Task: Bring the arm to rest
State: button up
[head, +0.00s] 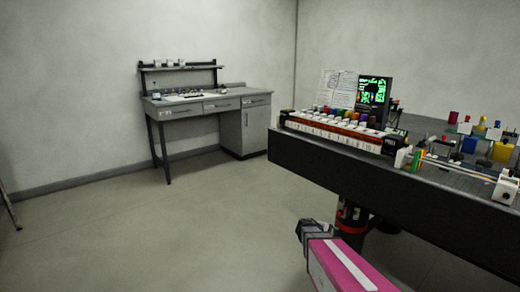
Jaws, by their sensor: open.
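Part of my own arm shows at the bottom of the head view, right of centre. It has a pink link with a white stripe and a dark grey end. It is low, in front of the dark bench (300,153) and below its top, with open floor to its left. I cannot make out any gripper fingers.
The dark bench fills the right side, with a coloured-top rack (335,128), a green-lit screen (373,92), a white sheet (338,86) and several small parts on it. A grey desk (229,91) stands against the far wall.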

jog(key=s+a+r+m+g+y, duration=0.2)
jog(key=s+a+m+y, duration=0.2)
jog(key=s+a+y, duration=0.2)
jog(key=s+a+r+m+g+y, duration=0.1)
jog(key=s+a+r+m+y, duration=0.2)
jog(key=s+a, duration=0.6)
jog(key=s+m+y, duration=0.1)
jog(key=y, duration=0.1)
jog(key=shift+g+y, duration=0.4)
jog(key=shift+a+f, duration=0.1)
